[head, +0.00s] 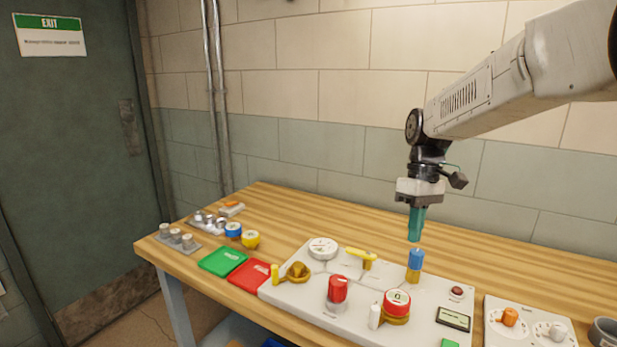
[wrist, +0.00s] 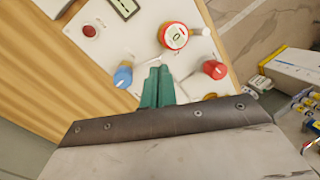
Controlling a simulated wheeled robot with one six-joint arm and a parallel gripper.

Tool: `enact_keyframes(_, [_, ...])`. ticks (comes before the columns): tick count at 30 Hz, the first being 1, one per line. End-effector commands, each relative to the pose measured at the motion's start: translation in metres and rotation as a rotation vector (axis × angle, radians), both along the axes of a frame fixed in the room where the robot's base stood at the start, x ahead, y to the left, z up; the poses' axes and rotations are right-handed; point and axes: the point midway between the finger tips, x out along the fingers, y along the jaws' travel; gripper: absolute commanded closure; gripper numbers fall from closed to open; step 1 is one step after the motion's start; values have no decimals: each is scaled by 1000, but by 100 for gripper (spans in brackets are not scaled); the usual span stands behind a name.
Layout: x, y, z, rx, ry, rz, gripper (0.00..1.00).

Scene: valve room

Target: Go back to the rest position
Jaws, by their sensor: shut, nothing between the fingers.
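My gripper (head: 415,238) hangs from the white arm with its green fingers pointing down, shut and empty. It is just above the blue-topped knob (head: 416,259) on the white panel (head: 322,312), with a small gap seeming to show between them. In the wrist view the green fingers (wrist: 157,75) are together, and the blue knob (wrist: 123,76) shows to their left, apart from them.
The panel also carries a red knob (head: 338,289), a red-rimmed dial (head: 397,302), a yellow lever (head: 361,254) and a gauge (head: 323,248). Green (head: 222,262) and red (head: 250,273) plates lie left. Another panel (head: 530,325) stands right. The wooden table is clear behind.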

Motion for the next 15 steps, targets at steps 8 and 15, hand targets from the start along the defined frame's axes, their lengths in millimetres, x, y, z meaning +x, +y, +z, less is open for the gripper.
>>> enact_keyframes(8, [-99, -18, 17, -104, -39, -303, 100])
enact_keyframes(15, [-178, -30, 15, -157, -88, -503, 100])
